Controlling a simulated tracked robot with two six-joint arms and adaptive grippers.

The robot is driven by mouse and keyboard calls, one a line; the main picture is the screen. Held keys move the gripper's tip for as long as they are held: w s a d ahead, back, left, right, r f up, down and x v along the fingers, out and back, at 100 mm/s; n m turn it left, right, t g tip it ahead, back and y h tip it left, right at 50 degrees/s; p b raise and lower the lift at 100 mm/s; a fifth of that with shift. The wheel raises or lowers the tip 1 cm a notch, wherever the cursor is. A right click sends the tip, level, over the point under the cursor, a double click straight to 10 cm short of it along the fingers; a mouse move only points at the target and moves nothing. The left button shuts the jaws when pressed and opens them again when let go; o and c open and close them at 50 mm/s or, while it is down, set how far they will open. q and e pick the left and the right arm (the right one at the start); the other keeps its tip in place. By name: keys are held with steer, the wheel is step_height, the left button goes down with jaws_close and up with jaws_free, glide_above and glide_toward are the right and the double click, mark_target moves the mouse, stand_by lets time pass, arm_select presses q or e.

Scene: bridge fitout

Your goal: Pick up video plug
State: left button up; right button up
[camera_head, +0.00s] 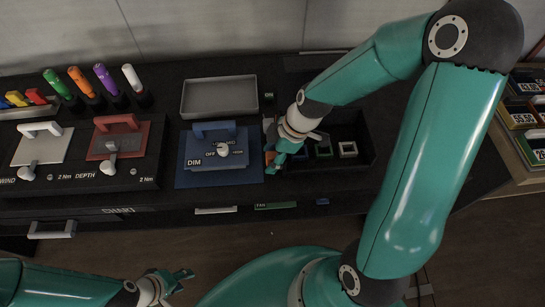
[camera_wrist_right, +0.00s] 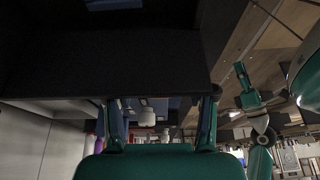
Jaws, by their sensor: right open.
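A black open bin (camera_head: 368,135) holds small square-ended pieces: a green one (camera_head: 324,149), a white-rimmed one (camera_head: 347,149) and a dark bluish one partly covered by my gripper. An orange piece (camera_head: 269,158) shows at the bin's left end beside my right gripper. I cannot tell which piece is the video plug. My right gripper (camera_head: 276,153) is at the bin's left end, pointing left and down. In the right wrist view its fingers (camera_wrist_right: 160,122) are apart with nothing held between them. My left gripper (camera_head: 177,284) is low in the head view, away from the counter, fingers apart and empty.
Left of the bin is the blue DIM panel (camera_head: 198,170) with a lever. A grey empty tray (camera_head: 219,97) lies behind it. Colored handles (camera_head: 80,82) and lever panels stand further left.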

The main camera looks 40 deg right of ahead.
mark_target(269, 154)
steer(key=shift+x, duration=1.15)
jaws_close()
steer(key=shift+r, duration=0.15)
step_height(269, 154, up, 20)
